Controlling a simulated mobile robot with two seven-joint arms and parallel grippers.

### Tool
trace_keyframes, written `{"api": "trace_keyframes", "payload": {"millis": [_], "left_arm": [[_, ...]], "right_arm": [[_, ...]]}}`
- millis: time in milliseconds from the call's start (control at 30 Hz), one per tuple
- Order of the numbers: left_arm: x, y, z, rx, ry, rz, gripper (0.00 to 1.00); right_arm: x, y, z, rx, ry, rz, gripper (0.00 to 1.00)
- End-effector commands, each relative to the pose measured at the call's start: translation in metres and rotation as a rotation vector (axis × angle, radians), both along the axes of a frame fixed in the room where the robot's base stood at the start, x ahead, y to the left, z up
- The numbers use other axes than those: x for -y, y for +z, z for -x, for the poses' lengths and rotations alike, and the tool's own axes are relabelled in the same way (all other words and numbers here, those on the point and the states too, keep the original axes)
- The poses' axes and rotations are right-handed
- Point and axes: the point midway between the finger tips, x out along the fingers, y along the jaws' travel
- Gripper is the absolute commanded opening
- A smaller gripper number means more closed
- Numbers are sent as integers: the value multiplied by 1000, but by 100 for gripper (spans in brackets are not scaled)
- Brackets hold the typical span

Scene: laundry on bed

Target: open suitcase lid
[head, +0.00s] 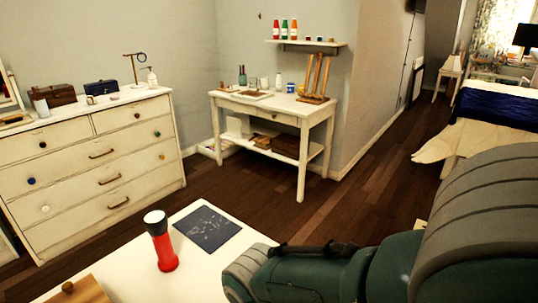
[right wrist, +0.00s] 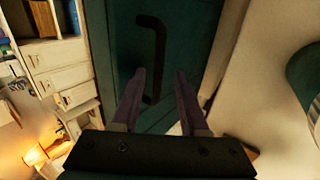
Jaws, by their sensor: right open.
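In the right wrist view a dark teal panel (right wrist: 122,45) with a raised rim fills the middle. It looks like the suitcase, but I cannot tell which part of it. A black bar-shaped handle (right wrist: 160,45) stands on this panel. My right gripper (right wrist: 159,76) is open. Its two fingers point at the panel, with the lower part of the handle showing between them. I cannot tell how far the fingertips are from it. In the head view no suitcase can be made out, and my right arm covers the lower right. My left gripper is not in view.
In the head view a white table (head: 115,270) at the bottom holds a red flashlight (head: 160,241), a dark card (head: 206,229) and a wooden board (head: 82,290). A white dresser (head: 95,165) and a desk (head: 275,107) stand behind. A bed (head: 480,135) is at the right. Open floor lies between.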

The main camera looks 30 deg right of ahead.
Motion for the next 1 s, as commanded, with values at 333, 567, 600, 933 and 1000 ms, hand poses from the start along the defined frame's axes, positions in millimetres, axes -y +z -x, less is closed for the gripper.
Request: {"api": "trace_keyframes", "payload": {"millis": [333, 567, 600, 933, 1000], "left_arm": [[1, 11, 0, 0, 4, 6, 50], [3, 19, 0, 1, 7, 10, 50], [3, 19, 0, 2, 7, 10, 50], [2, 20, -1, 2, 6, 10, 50], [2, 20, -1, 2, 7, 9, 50]], "right_arm": [[-6, 26, -16, 4, 1, -2, 45], [-15, 63, -41, 4, 1, -1, 45], [-16, 68, -44, 4, 1, -1, 45], [-19, 82, -53, 0, -1, -1, 45], [-19, 82, -53, 0, 0, 0, 45]]}}
